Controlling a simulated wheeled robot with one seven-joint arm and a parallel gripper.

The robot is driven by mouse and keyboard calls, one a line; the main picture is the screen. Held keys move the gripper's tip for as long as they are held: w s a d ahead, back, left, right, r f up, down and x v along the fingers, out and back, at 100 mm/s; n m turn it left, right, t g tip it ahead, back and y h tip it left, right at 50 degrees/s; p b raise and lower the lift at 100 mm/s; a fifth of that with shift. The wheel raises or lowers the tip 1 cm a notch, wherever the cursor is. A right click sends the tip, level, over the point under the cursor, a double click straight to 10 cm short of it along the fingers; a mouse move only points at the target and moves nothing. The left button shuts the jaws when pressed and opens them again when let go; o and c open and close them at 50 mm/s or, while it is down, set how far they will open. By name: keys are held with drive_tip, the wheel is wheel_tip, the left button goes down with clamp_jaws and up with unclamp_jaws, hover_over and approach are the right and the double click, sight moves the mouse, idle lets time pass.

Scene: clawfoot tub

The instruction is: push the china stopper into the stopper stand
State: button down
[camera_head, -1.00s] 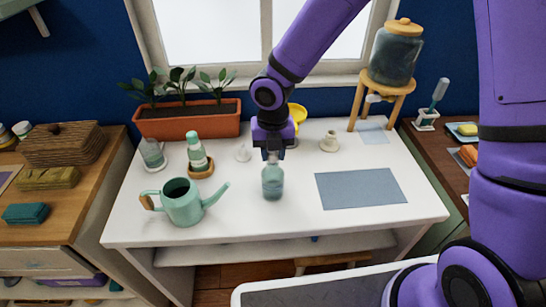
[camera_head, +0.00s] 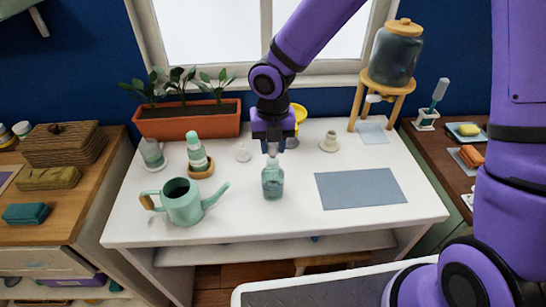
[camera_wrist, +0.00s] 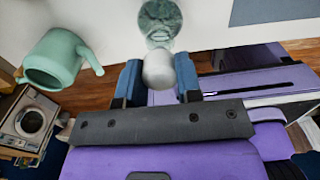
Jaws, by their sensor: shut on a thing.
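My gripper (camera_head: 272,146) is shut on a white rounded piece, which looks like the china stopper (camera_wrist: 158,70), held between the blue fingers in the wrist view. In the head view it hangs just above a green glass bottle (camera_head: 272,184) standing upright on the white table. The bottle's top also shows in the wrist view (camera_wrist: 159,20), apart from the held piece. A small cream piece on a round base (camera_head: 329,142), possibly the stopper stand, is right of my gripper. A small white piece (camera_head: 243,154) stands to the left; I cannot tell which is the stand.
A green watering can (camera_head: 183,202) and a green-white bottle on a wooden coaster (camera_head: 200,172) stand left. A planter (camera_head: 190,119) and a yellow object (camera_head: 298,113) are behind. A blue-grey mat (camera_head: 361,188) lies right. A jar on a wooden stand (camera_head: 394,55) is back right.

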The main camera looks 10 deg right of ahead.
drive_tip(key=shift+r, duration=1.45)
drive_tip(key=shift+w+d, duration=0.1)
drive_tip(key=shift+w+d, duration=8.75)
drive_tip(key=shift+d, duration=2.2)
drive_tip(key=shift+f, duration=5.2)
drive_tip(key=shift+f, duration=0.1)
drive_tip(key=shift+f, duration=0.3)
